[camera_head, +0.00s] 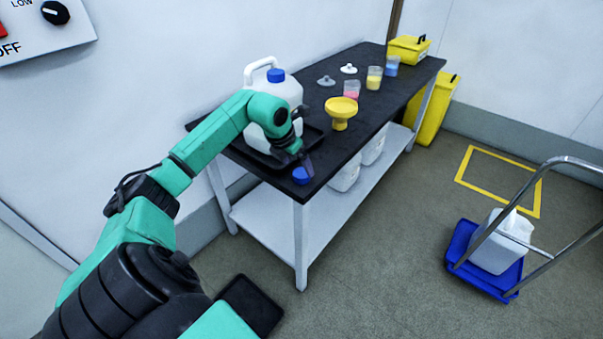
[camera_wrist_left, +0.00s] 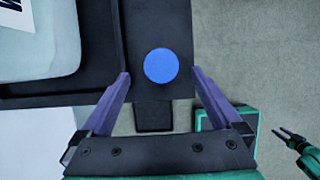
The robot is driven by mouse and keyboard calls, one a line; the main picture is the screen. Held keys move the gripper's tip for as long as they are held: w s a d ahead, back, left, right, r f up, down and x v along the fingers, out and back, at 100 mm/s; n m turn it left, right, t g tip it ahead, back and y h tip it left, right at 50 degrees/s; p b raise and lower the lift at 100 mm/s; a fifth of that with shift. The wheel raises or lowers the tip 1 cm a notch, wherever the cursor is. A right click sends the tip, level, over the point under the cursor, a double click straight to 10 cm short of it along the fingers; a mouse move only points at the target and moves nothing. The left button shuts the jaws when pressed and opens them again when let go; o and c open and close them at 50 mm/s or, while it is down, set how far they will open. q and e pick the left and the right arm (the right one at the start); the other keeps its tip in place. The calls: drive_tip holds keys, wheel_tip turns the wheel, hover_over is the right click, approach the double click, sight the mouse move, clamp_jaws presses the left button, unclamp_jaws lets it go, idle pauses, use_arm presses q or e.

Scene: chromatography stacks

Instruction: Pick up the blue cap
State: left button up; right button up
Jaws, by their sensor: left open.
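A round blue cap (camera_head: 301,175) lies on the dark table top near its front corner. In the left wrist view the blue cap (camera_wrist_left: 161,65) lies beyond the gap between the fingertips, roughly centred. My left gripper (camera_head: 306,162) is just above the cap, pointing down, its fingers partly hidden by its wrist. In the left wrist view the left gripper (camera_wrist_left: 161,75) is open with nothing between its fingers. My right gripper (camera_wrist_left: 284,134) shows small at the right edge of the wrist view; its opening is unclear.
A white jug (camera_head: 290,95) with another blue cap (camera_head: 276,75) stands in a black tray (camera_head: 250,154) behind my left gripper. A yellow funnel (camera_head: 341,112) and several beakers stand farther along the table (camera_head: 318,142). The table edge is close to the loose cap.

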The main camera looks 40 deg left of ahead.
sight(302, 172)
use_arm(q)
drive_tip(key=x, duration=0.4)
drive_tip(key=shift+w+f, duration=0.2)
drive_tip(key=shift+s+d, duration=0.1)
drive_tip(key=c, duration=1.4)
drive_tip(key=shift+r, duration=0.1)
